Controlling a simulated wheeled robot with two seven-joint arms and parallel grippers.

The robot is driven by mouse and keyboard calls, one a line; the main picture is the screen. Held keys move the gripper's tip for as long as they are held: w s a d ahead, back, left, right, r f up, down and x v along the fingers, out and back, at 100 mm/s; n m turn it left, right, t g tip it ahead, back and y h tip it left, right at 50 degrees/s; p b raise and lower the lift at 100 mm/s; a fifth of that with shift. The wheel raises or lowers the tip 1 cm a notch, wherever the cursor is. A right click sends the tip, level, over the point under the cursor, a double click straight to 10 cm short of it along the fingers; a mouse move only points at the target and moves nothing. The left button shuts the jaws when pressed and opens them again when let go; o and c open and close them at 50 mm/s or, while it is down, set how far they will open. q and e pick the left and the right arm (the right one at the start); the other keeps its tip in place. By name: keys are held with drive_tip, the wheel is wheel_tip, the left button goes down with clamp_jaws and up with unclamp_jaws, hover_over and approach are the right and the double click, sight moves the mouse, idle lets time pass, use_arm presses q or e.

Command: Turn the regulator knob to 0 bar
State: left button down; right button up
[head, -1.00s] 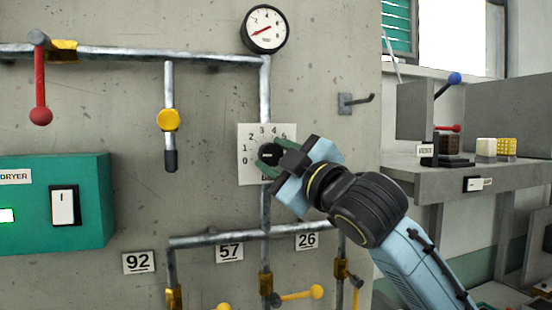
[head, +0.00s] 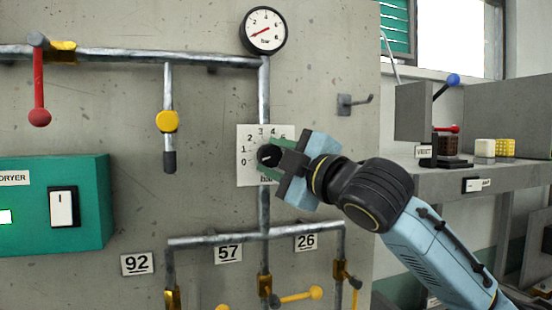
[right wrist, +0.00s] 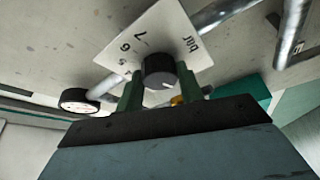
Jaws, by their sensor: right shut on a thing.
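The black regulator knob (head: 267,156) sits on a white dial plate (head: 245,176) with numbers and "bar", on the wall pipe. Its white mark points left and slightly down, near the 0 side. My right gripper (head: 273,159) is shut on the knob, one green finger above and one below. In the right wrist view the knob (right wrist: 159,70) is between the two green fingers (right wrist: 160,92), with 5, 6 and 7 visible on the plate (right wrist: 148,40). The round gauge (head: 263,31) above has a red needle pointing lower left. My left gripper is not in view.
A red lever (head: 39,95) and a yellow valve (head: 167,121) are on pipes to the left. A teal dryer box (head: 90,200) is at lower left. A hook (head: 352,103) projects right of the knob. A grey shelf (head: 440,176) with small items stands at right.

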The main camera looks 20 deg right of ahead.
drive_tip(key=o, duration=1)
drive_tip(key=b+v, duration=0.4)
drive_tip(key=v, duration=0.9)
drive_tip(key=shift+s, duration=0.25)
drive_tip(key=shift+f, duration=0.15)
